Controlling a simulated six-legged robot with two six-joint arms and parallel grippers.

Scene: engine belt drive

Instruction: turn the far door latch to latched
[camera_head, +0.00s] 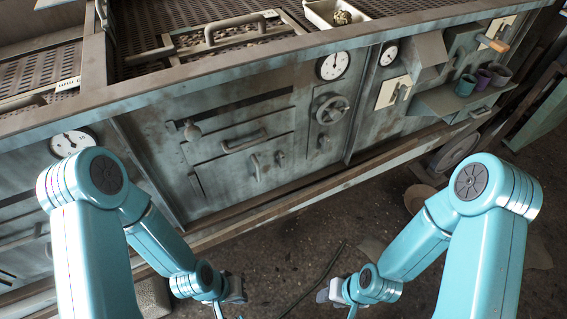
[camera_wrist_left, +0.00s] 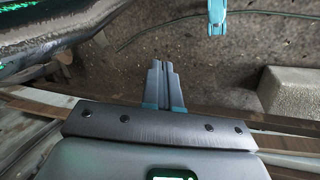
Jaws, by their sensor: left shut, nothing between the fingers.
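A grey machine front (camera_head: 215,190) fills the head view. Several handles sit on it: a small lever on a cream plate (camera_head: 393,93), an orange-handled lever on a cream plate (camera_head: 497,32) at the far right, and a small upright handle (camera_head: 256,167) on the lower door. I cannot tell which is the far door latch, or its setting. My left gripper (camera_head: 232,291) hangs low in front of the machine, apart from it. In the left wrist view its fingers (camera_wrist_left: 162,82) are together and empty. My right gripper (camera_head: 333,292) hangs low too; its fingers are unclear.
A handwheel (camera_head: 332,110) and round gauges (camera_head: 333,66) stand out from the front. A small shelf (camera_head: 445,101) holds several cups (camera_head: 466,85) at the right. A long rail (camera_head: 270,212) runs along the base. A cable (camera_head: 325,270) lies on the open floor.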

